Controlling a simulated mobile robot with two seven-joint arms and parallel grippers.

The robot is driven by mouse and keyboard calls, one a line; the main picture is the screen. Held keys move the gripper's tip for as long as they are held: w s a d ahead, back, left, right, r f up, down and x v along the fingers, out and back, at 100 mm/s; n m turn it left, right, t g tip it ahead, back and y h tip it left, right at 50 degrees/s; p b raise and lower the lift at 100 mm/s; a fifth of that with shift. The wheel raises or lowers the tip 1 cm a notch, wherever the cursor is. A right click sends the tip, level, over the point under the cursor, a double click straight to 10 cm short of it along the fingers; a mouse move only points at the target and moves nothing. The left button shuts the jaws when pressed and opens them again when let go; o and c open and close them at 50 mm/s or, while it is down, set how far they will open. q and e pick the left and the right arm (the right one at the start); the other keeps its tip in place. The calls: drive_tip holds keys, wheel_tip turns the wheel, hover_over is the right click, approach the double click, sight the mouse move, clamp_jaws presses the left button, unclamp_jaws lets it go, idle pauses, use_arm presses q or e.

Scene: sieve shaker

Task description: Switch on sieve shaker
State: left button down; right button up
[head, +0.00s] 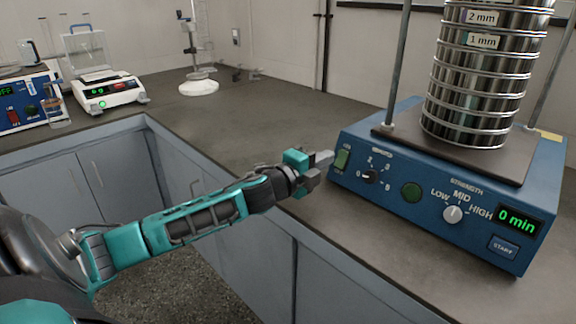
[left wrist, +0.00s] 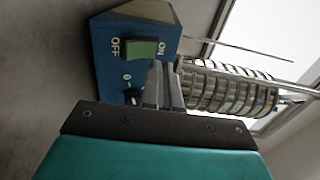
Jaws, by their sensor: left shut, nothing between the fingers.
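The blue sieve shaker (head: 460,225) stands on the dark bench at the right, with a stack of steel sieves (head: 480,85) on its plate. Its green rocker switch (head: 342,159) is at the left end of the front panel. In the left wrist view the switch (left wrist: 142,49) sits between the words OFF and ON. The display (head: 517,221) glows green and reads 0 min. My left gripper (head: 326,158) is shut and empty, its tips close beside the switch. In the wrist view the fingertips (left wrist: 166,70) lie near the ON end; contact cannot be told. My right gripper is not in view.
A white balance (head: 108,92) and a stand (head: 199,82) are at the back left. The bench between is clear.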

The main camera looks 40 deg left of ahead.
use_arm(q)
drive_tip(key=s+r+p, duration=0.1)
drive_tip(key=s+r, duration=0.1)
drive_tip(key=s, duration=0.7)
drive_tip(key=shift+a+r, duration=0.2)
drive_tip(key=shift+a, duration=0.2)
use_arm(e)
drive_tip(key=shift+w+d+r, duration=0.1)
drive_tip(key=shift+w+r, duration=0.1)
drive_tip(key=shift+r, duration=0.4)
